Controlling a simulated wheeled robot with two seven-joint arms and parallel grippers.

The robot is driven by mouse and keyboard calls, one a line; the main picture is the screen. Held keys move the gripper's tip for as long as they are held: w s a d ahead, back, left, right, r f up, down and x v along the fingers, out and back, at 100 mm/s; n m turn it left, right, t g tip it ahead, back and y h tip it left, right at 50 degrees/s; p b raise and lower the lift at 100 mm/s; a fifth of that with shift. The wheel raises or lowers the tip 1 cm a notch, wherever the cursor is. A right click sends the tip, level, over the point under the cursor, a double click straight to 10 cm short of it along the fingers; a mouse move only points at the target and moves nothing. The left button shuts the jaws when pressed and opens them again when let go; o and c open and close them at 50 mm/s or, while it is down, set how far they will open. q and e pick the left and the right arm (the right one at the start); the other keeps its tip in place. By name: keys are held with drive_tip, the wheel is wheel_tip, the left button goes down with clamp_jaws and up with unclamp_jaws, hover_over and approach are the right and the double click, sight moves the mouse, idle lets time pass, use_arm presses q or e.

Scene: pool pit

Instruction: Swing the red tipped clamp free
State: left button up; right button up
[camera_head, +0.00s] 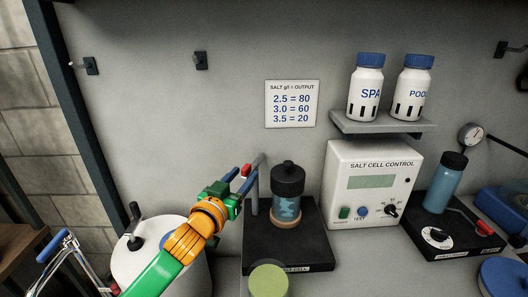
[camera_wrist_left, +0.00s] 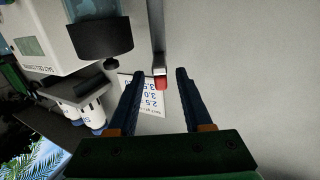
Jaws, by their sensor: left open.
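The clamp is a grey bar with a red tip (camera_head: 246,170), on a post (camera_head: 251,202) beside the salt cell (camera_head: 287,192), a clear cylinder with a black cap on a black base. In the left wrist view the clamp's grey bar (camera_wrist_left: 157,38) reaches down to its red tip (camera_wrist_left: 159,82). My left gripper (camera_head: 241,177) is open at the red tip. In the left wrist view the tip shows between the two blue fingers of the left gripper (camera_wrist_left: 160,77), with a gap on each side. My right gripper is not in view.
The salt cell control box (camera_head: 368,183) stands right of the cell, below a shelf (camera_head: 383,126) with two white bottles. A green-lidded container (camera_head: 268,280) is in front of the base. A white lidded vessel (camera_head: 140,262) stands at left. The wall above the clamp is clear.

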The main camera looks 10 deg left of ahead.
sight(250, 165)
use_arm(q)
drive_tip(key=shift+w+r, duration=0.15)
drive_tip(key=shift+w, duration=0.3)
drive_tip(key=shift+r, duration=0.2)
drive_tip(key=shift+w+r+p, duration=0.45)
drive_tip(key=shift+r+p, duration=0.05)
drive_tip(key=shift+p, duration=0.05)
drive_tip(key=w, duration=0.3)
drive_tip(key=shift+w+d+f, duration=0.3)
drive_tip(key=shift+d+f, duration=0.05)
drive_tip(key=shift+d, duration=0.05)
drive_tip(key=shift+w+f, duration=0.1)
drive_tip(key=shift+w, duration=0.2)
drive_tip(key=shift+s, duration=0.25)
clamp_jaws()
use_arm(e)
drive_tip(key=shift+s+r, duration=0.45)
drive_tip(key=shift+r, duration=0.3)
